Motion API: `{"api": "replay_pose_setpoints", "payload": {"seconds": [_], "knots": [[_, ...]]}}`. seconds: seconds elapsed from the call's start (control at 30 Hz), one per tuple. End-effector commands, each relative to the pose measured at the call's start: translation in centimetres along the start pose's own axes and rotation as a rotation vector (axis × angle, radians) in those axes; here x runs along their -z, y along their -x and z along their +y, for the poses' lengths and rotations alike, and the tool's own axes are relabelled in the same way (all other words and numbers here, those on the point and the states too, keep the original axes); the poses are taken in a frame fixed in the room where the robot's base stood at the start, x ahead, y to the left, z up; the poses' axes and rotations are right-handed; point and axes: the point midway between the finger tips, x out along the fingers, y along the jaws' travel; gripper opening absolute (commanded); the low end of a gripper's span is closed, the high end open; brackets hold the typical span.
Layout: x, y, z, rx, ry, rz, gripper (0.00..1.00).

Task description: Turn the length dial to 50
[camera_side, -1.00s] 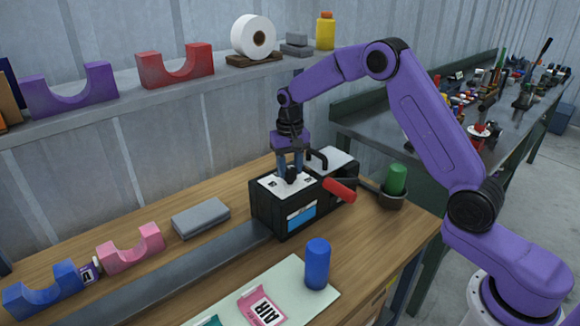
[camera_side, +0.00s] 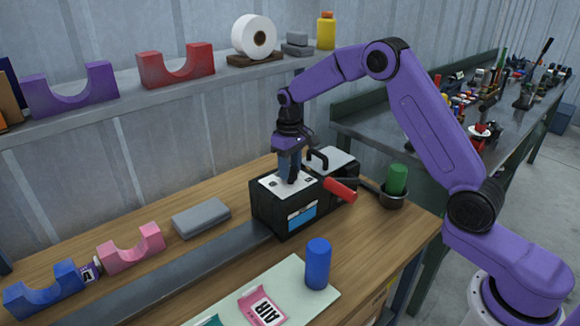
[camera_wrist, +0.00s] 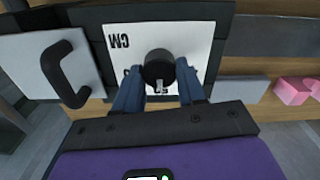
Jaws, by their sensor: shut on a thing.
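The length dial is a black round knob (camera_wrist: 158,66) on a white panel (camera_wrist: 203,42) marked "CM", seen in the wrist view. The panel is on top of a black box (camera_side: 268,211) with a blue label, on the wooden bench. My gripper (camera_side: 289,181) points down at the panel in the side view. In the wrist view its two blue fingers (camera_wrist: 160,75) are on either side of the knob, shut on it. A small light mark shows on the knob's near side. Most scale figures are hidden, and I cannot read the setting.
A red handle (camera_side: 340,190) sticks out at the box's right, and a black curved handle (camera_wrist: 66,68) stands beside the panel. A green cylinder (camera_side: 397,179) stands in a dark cup. A blue cylinder (camera_side: 317,263) stands on a pale mat (camera_side: 292,277) in front.

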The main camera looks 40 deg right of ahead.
Motion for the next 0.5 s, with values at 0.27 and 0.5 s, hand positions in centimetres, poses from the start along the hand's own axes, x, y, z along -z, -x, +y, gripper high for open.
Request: {"api": "replay_pose_setpoints", "payload": {"seconds": [0.27, 0.5], "knots": [[0.04, 0.11, 0.02, 0.0, 0.0, 0.002, 0.09], [0.03, 0.07, 0.01, 0.0, -0.001, 0.001, 0.66]]}}
